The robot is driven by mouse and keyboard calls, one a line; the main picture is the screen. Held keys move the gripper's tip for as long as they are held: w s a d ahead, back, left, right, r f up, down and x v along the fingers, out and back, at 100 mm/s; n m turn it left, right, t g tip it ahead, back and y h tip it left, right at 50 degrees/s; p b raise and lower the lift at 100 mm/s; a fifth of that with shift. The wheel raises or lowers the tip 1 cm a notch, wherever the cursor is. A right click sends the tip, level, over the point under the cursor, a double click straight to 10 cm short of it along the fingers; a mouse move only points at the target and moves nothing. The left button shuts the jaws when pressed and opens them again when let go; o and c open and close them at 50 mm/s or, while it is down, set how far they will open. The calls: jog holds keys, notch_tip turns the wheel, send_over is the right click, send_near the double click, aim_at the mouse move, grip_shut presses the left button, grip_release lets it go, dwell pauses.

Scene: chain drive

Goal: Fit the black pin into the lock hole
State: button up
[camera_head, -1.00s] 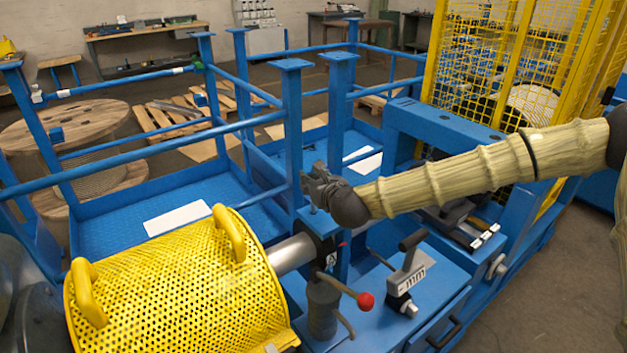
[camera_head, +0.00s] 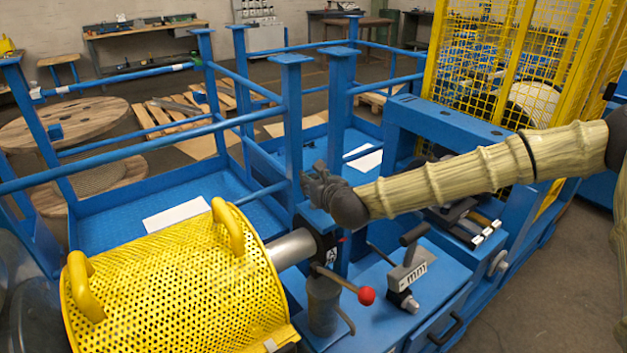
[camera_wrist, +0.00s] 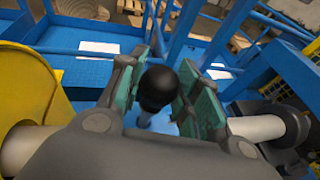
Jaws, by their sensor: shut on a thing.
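My gripper (camera_head: 313,184) is at the blue post beside the shaft end of the yellow mesh guard. In the wrist view its two teal-padded fingers stand on either side of the black pin (camera_wrist: 157,86), and it is shut on this pin. The pin shows a round black head with a paler shank below it, over a blue surface. In the head view my gripper hides the pin. The lock hole cannot be made out in either view, so I cannot tell whether the pin's lower end is in it.
The yellow mesh guard (camera_head: 180,285) and a metal shaft (camera_head: 291,248) lie at the lower left of my gripper. A red-knobbed lever (camera_head: 366,296) and a black-handled lever (camera_head: 405,270) stand below it. Blue posts (camera_head: 292,110) and rails rise close behind.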

jog(key=shift+f+b, duration=2.1)
jog(key=shift+f, duration=0.45)
jog(key=o, duration=1.2)
jog(key=shift+r, duration=0.1)
jog(key=v, duration=1.2)
